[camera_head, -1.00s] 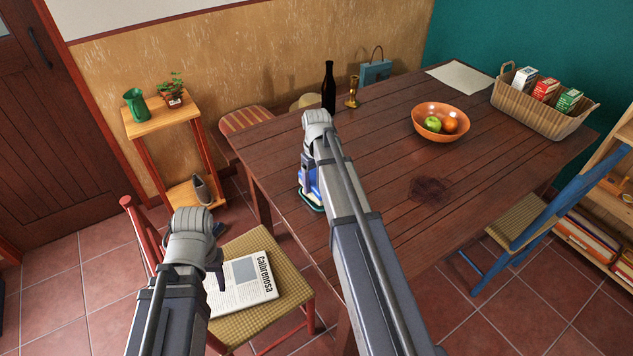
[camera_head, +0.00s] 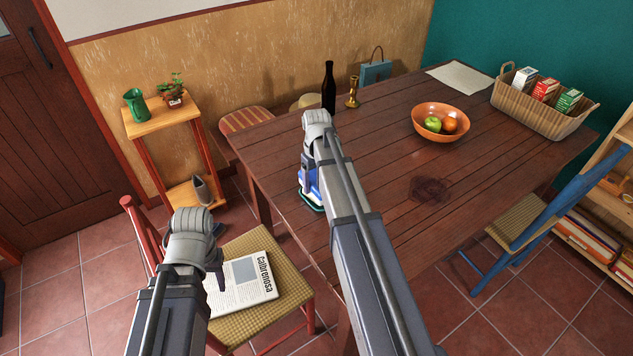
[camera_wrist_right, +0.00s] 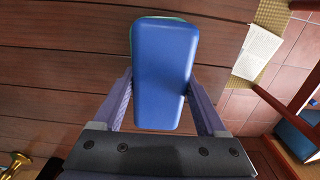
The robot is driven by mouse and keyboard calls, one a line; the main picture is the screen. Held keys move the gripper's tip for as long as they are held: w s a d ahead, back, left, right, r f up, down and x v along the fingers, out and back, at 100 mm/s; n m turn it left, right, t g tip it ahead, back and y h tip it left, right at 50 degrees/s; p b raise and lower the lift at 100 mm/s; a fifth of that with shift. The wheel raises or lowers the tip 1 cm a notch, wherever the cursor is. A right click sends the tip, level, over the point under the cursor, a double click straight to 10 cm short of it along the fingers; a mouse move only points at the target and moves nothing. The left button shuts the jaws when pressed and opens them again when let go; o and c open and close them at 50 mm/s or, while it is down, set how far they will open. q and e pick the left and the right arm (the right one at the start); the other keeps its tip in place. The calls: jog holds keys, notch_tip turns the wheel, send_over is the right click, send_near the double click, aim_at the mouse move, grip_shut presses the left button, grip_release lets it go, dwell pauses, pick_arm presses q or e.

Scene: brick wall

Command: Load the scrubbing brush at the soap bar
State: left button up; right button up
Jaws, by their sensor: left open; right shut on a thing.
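The scrubbing brush, a rounded blue block (camera_wrist_right: 165,60), is between the fingers of my right gripper (camera_wrist_right: 161,85), which is shut on it. In the head view the blue brush (camera_head: 309,180) shows low at the left edge of the table, partly behind my right arm. A green edge (camera_head: 312,207) shows under it, also seen past its far end in the wrist view; I cannot tell whether this is the soap bar or a dish. No other soap bar is visible. My left gripper (camera_head: 217,279) is open and empty above the chair with the newspaper.
A dark smudge (camera_head: 430,190) marks the wooden table (camera_head: 380,150). An orange fruit bowl (camera_head: 425,112), a dark bottle (camera_head: 329,88), a brass candlestick (camera_head: 352,92) and a basket of cartons (camera_head: 530,115) stand farther back. A newspaper (camera_head: 243,281) lies on the near chair.

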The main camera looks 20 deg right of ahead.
notch_tip(320, 180, up, 7)
jog(key=p, duration=0.7)
